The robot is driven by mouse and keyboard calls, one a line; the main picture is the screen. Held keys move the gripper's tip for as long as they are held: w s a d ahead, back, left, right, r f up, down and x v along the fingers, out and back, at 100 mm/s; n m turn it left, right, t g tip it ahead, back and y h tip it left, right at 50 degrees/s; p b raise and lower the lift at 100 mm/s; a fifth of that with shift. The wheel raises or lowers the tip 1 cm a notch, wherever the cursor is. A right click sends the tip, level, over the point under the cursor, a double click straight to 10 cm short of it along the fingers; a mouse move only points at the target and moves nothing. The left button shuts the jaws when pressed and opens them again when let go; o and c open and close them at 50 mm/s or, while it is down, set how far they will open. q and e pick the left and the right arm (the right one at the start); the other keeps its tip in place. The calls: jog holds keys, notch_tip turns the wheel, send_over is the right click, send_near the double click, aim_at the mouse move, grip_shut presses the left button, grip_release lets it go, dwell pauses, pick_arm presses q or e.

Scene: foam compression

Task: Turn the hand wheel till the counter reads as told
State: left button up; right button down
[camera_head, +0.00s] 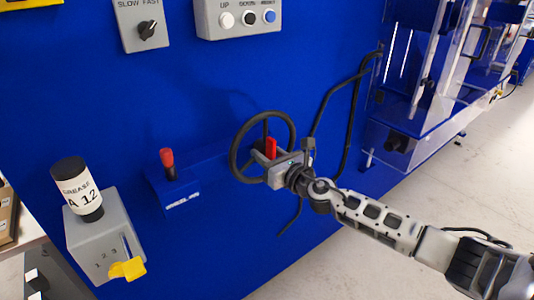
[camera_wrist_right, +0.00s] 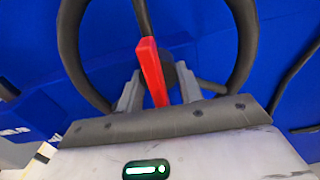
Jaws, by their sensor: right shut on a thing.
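The black hand wheel (camera_head: 236,141) stands on the blue machine panel, with a red grip piece (camera_head: 271,146) at its spokes. My right gripper (camera_head: 275,165) reaches it from the lower right and covers the wheel's lower right part. In the right wrist view, the red piece (camera_wrist_right: 149,62) stands between the two grey fingers (camera_wrist_right: 159,91), with a black spoke above it and the wheel rim (camera_wrist_right: 70,45) curving on both sides. The jaws are shut on the red piece. No counter reading can be made out. My left gripper is not in view.
A red-knobbed lever (camera_head: 167,159) stands left of the wheel. A grey box (camera_head: 107,240) with a grease can (camera_head: 77,190) and yellow lever (camera_head: 127,269) is at lower left. Switch panels (camera_head: 237,18) are above. Black hoses (camera_head: 323,105) and a clear-walled enclosure (camera_head: 420,70) are at right.

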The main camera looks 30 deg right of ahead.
jog(key=c, duration=0.9)
grip_release()
jog(key=shift+s, duration=0.1)
jog(key=shift+s+d+b, duration=0.45)
jog(key=shift+s+d, duration=0.05)
jog(key=shift+s, duration=2.1)
jog(key=shift+s+d+b, duration=0.4)
jog(key=shift+s+d, duration=0.15)
jog(key=shift+s, duration=2)
jog(key=shift+s+d+b, duration=0.45)
jog(key=shift+s+d, duration=0.05)
jog(key=shift+s, duration=2.1)
